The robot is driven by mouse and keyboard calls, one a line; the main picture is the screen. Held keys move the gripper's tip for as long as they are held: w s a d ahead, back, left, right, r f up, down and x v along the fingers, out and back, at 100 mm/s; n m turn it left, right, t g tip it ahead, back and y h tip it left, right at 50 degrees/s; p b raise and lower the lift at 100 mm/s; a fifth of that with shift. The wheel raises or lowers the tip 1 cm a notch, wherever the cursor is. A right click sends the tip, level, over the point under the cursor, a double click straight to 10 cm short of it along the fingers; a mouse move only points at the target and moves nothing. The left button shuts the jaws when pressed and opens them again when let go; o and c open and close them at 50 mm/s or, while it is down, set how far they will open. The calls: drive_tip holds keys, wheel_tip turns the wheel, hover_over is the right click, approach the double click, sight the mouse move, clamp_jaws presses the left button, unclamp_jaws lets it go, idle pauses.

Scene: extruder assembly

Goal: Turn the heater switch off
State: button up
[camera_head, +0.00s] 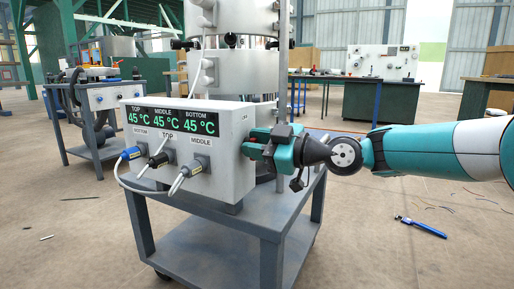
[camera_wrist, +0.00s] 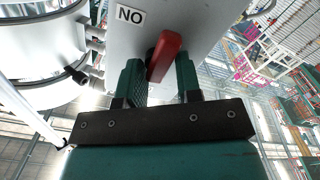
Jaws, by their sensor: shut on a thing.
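The heater switch is a red handle (camera_wrist: 164,56) on the side of the grey control box, in the wrist view. The box's displays (camera_head: 171,120) read 45 °C for top, middle and bottom.
The box stands on a grey cart (camera_head: 225,237) beside a large metal cylinder (camera_head: 235,73). Blue, black and grey plugs with cables (camera_head: 190,172) stick out of the box front. A blue tool (camera_head: 420,227) lies on the floor at the right.

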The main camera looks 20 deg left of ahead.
drive_tip(key=shift+w+d+f, duration=0.1)
drive_tip(key=shift+w+f, duration=0.1)
drive_tip(key=shift+w, duration=0.1)
drive_tip(key=o, duration=0.7)
drive_tip(key=shift+f, duration=0.1)
drive_tip(key=shift+o, duration=0.2)
drive_tip(key=shift+s, duration=0.1)
drive_tip(key=s+d+p, duration=0.1)
drive_tip(key=d+p, duration=0.2)
drive_tip(key=d, duration=1.4)
drive_tip(key=shift+s+d, duration=0.15)
